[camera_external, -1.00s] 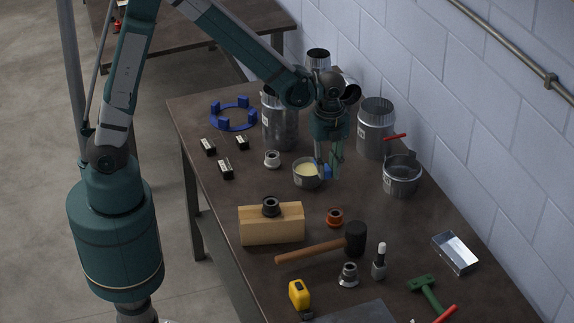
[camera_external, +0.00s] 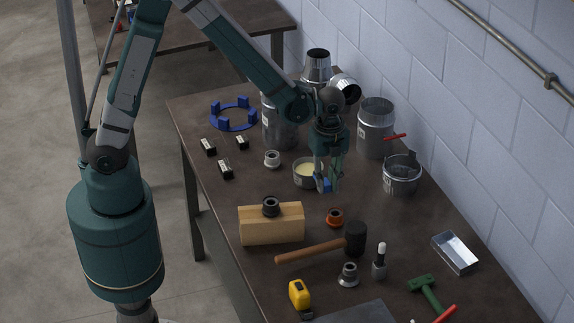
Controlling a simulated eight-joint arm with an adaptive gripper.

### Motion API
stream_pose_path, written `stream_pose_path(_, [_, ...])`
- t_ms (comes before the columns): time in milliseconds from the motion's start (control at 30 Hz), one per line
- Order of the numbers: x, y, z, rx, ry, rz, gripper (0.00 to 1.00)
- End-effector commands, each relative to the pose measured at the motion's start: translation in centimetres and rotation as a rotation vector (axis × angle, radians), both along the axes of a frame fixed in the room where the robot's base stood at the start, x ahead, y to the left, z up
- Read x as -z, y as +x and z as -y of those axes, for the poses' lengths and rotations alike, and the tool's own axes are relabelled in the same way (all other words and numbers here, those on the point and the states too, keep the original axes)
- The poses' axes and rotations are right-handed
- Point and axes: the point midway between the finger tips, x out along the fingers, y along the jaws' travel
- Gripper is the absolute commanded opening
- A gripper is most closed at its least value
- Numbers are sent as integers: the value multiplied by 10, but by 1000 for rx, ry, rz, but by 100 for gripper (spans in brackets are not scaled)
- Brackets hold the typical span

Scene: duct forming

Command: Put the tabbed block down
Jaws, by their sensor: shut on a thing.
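The tabbed block (camera_external: 322,185) is a small blue piece at the fingertips of my gripper (camera_external: 329,183). My gripper points down and is shut on it, and the fingers hide part of the block. It is just in front of and to the right of a round metal tin with pale cream contents (camera_external: 305,172). I cannot tell whether the block touches the table or hangs a little above it.
A blue ring with upright blocks (camera_external: 233,117) lies at the back left. Metal duct pieces (camera_external: 376,125) stand behind, and a pot (camera_external: 401,176) stands right.

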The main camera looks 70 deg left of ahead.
Motion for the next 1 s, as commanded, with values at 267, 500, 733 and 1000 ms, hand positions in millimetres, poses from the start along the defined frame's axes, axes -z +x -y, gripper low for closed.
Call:
stream_pose_path(267, [24, 0, 0, 0, 0, 0, 6])
stream_pose_path(500, [25, 0, 0, 0, 0, 0, 6])
stream_pose_path(733, [29, 0, 0, 0, 0, 0, 6])
stream_pose_path(1000, [53, 0, 0, 0, 0, 0, 6])
